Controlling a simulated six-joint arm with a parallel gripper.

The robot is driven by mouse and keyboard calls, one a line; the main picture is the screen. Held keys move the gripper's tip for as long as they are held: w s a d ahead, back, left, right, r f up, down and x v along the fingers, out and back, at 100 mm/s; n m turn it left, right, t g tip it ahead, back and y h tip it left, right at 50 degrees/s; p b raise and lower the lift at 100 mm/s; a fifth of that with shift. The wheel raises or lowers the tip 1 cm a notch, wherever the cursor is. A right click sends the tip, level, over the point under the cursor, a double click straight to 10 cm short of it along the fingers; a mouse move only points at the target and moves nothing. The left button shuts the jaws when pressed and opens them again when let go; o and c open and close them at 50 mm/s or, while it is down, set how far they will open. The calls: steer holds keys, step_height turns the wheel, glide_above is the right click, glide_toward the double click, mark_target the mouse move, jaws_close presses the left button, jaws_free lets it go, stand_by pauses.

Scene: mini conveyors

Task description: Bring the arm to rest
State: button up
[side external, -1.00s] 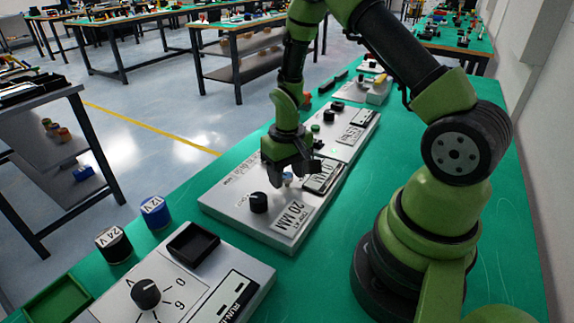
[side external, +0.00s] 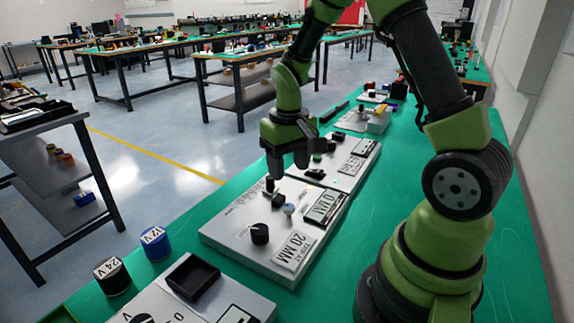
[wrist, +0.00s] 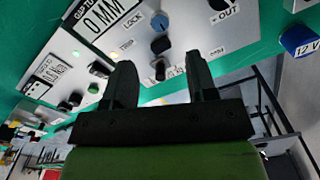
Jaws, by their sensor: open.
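My gripper (side external: 288,168) is open and empty, hanging above the far part of a grey control panel (side external: 225,232). In the wrist view its two fingers (wrist: 160,75) stand apart with nothing between them. The panel carries a black knob (side external: 260,233), a small blue-grey knob (side external: 289,208), a small black control (side external: 278,200), a black lever (side external: 270,186), a display reading 0 MM (side external: 325,207) and a 20 MM label (side external: 294,250). The wrist view shows the blue knob (wrist: 160,22) and the lever (wrist: 160,70) beyond the fingertips, apparently clear of them.
A second grey panel (side external: 345,160) lies behind on the green bench (side external: 400,165). In front are another panel (side external: 145,300) with a black tray (side external: 192,276), a blue 12 V cylinder (side external: 155,243) and a black 24 V cylinder (side external: 112,277). The air above the panels looks free.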

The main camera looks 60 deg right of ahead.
steer(key=s+a+r+t, duration=0.3)
steer(key=a+r, duration=0.2)
steer(key=r, duration=0.6)
steer(key=s+a+r+t+y, duration=0.2)
steer(key=s+a+r+t, duration=0.2)
steer(key=s, duration=0.6)
step_height(320, 180, up, 2)
steer(key=shift+a+r+n, duration=0.1)
steer(key=shift+a+n, duration=0.2)
steer(key=shift+a, duration=0.85)
